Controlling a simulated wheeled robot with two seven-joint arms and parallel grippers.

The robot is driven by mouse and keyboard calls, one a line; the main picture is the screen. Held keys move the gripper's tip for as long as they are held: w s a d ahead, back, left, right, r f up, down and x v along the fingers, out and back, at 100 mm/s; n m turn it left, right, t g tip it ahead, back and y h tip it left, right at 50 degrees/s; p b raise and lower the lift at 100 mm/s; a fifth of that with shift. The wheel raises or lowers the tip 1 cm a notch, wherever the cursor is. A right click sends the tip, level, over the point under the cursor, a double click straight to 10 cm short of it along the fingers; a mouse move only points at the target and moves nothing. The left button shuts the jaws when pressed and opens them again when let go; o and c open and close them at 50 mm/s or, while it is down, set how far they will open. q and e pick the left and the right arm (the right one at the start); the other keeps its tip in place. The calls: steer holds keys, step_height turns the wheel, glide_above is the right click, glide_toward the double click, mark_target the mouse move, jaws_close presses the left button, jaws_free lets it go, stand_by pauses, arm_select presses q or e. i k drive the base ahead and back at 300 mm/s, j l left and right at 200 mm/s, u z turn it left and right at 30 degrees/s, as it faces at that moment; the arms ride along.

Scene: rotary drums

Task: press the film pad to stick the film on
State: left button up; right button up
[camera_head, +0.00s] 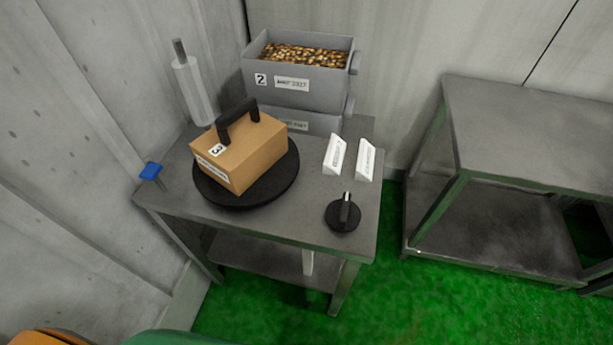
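A small blue pad (151,170) stands at the left edge of a grey metal table; it looks like the film pad. A white roll (194,92), probably the film, stands upright on a grey rod at the table's back left. A cardboard box (240,156) with a black handle and a label reading 3 sits on a round black turntable (245,202). No film can be made out on the box. Neither of my grippers is in view.
A black knob (343,215) is at the table's front right, with two white label blocks (335,154) behind it. Stacked grey bins (300,88), the upper full of brownish pieces, stand behind. An empty metal table (540,130) is at right. Green floor (390,300) between is clear.

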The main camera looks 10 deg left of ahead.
mark_target(151, 171)
steer(key=u, duration=1.55)
